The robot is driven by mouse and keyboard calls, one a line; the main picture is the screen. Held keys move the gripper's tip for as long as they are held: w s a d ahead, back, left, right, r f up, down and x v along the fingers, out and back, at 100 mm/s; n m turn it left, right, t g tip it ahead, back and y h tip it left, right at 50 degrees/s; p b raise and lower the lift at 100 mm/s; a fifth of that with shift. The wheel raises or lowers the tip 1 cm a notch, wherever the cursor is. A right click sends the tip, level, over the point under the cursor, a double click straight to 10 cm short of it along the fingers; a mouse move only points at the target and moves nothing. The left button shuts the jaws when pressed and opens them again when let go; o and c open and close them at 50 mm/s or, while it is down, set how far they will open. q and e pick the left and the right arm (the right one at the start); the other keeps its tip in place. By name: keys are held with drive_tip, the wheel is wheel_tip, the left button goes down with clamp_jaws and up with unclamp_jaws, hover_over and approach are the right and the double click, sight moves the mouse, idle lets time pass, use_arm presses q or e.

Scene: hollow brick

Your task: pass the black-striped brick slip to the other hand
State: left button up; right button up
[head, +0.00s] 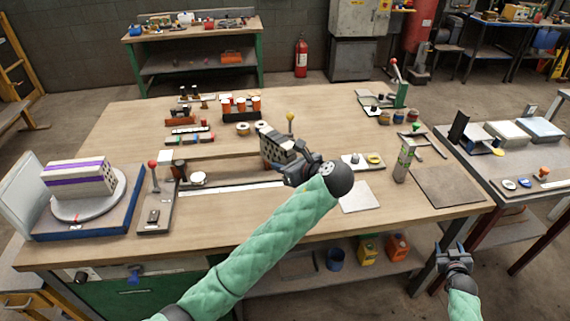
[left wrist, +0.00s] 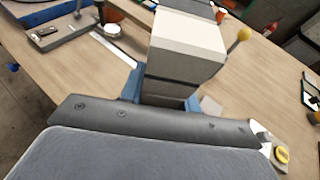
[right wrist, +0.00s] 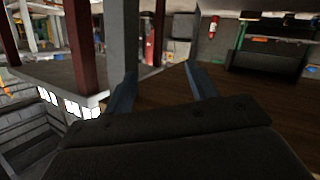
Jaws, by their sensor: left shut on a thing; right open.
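The black-striped brick slip (left wrist: 188,45) is a cream block with a dark band across it. It stands up between the blue fingers of my left gripper (left wrist: 162,93), which is shut on it. In the head view the slip (head: 272,146) is held by my left gripper (head: 284,160) above the middle of the table, partly hidden by the gripper. My right gripper (head: 453,248) is low at the right, off the table's front edge, well apart from the slip. In the right wrist view my right gripper (right wrist: 162,85) is open with nothing between its fingers.
The workbench (head: 240,225) carries a brick with purple stripes (head: 78,178) on a turntable at the left. A yellow-topped rod (head: 290,117) stands close behind the slip. A can (head: 403,164) stands at the right. A second table (head: 520,175) is further right.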

drive_tip(key=s+a+f+n+g+y, duration=0.1)
drive_tip(key=s+a+f+g+y, duration=0.2)
drive_tip(key=a, duration=0.5)
drive_tip(key=s+a+f+n+g, duration=0.1)
drive_tip(key=s+a+f, duration=0.2)
drive_tip(key=a+f, duration=0.45)
drive_tip(key=s+a+f+n+g+y, duration=0.1)
drive_tip(key=s+a+f+y, duration=0.15)
drive_tip(key=a, duration=0.75)
drive_tip(key=s+a+f+g, duration=0.2)
drive_tip(key=s+a+g, duration=0.1)
drive_tip(key=s+a, duration=0.7)
drive_tip(key=s+a+f+g, duration=0.2)
drive_tip(key=s+a+g, duration=0.2)
drive_tip(key=s+a, duration=0.7)
drive_tip(key=shift+f+y, duration=0.35)
drive_tip(key=shift+s+a, duration=0.1)
